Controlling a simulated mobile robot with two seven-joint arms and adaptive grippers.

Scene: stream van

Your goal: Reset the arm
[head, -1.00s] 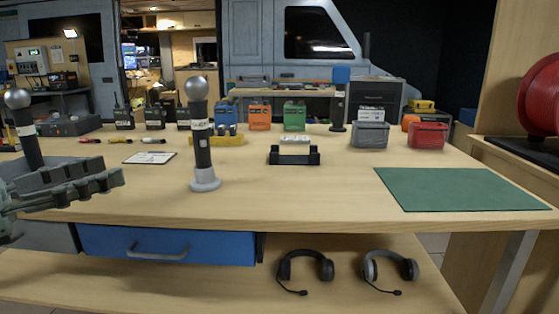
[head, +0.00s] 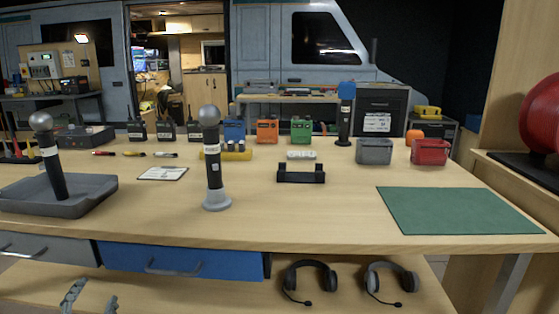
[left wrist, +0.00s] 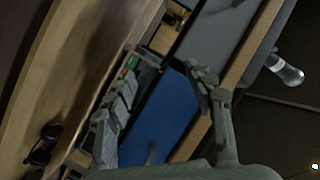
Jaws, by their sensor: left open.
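My left gripper (head: 92,299) is at the bottom left of the head view, low in front of the workbench and below the blue drawer (head: 190,262). Its two fingers are spread with nothing between them. In the left wrist view the open fingers of my left gripper (left wrist: 168,82) stand in front of the blue drawer front (left wrist: 160,118), which shows between them. The rest of the left arm is out of the head view. My right gripper is in neither view.
A grey tray (head: 95,190) with a leaning microphone (head: 50,160) sits at the bench's left. Another microphone (head: 213,165) stands upright mid-bench. Two headsets (head: 310,280) are on the lower shelf. A green mat (head: 455,210) lies at right; bare bench surrounds it.

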